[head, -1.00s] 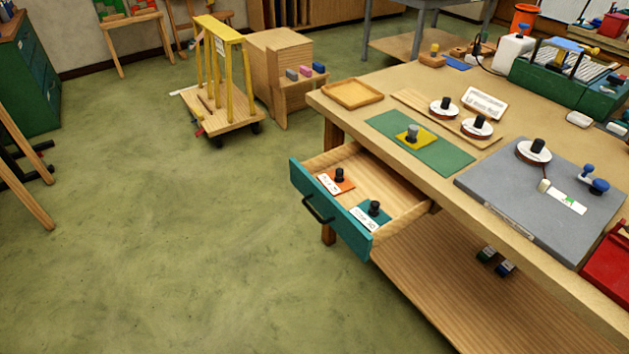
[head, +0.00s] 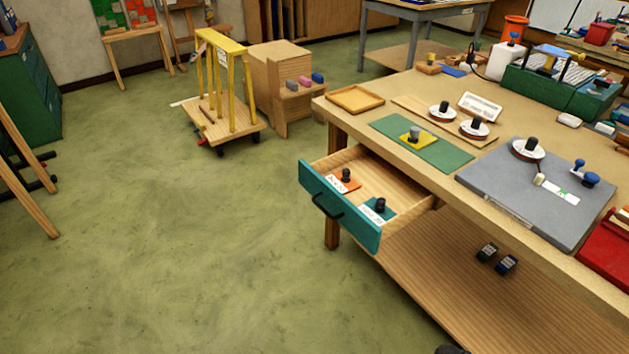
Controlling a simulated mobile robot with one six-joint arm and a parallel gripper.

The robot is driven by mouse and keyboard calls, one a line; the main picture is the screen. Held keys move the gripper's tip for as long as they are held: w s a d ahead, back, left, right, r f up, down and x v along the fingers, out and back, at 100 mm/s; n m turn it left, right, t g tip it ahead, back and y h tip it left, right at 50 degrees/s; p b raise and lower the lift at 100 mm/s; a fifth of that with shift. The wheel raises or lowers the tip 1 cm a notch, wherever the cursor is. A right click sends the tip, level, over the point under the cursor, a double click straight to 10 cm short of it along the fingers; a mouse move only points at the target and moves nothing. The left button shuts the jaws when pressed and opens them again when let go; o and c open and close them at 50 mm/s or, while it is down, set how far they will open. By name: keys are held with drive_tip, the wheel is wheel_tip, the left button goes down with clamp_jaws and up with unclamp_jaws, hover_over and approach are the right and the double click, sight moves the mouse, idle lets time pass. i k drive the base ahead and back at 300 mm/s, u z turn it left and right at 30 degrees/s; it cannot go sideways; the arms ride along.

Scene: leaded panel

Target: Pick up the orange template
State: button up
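The orange template (head: 349,186) lies in the open drawer (head: 340,210) of the workbench, toward the drawer's back left. It is a flat piece with a black knob on top and a white label at its front. A teal template (head: 384,215) with a black knob and white label lies in the same drawer, to its right and nearer the drawer front. My gripper is not visible in the head view. A small dark shape at the bottom edge is too cut off to tell.
The workbench (head: 360,123) holds a green mat (head: 450,155) with a yellow template (head: 418,142), white discs with black knobs, and a grey board (head: 500,190). A lower shelf (head: 440,270) lies beneath. A cart (head: 240,128) stands behind. The green floor (head: 180,260) at left is clear.

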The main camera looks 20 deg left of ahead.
sight(342, 180)
drive_tip(key=z, duration=0.8)
drive_tip(key=k, duration=0.1)
drive_tip(key=u, duration=1.9)
drive_tip(key=k, duration=0.95)
drive_tip(key=z, duration=0.15)
drive_tip(key=i, duration=0.9)
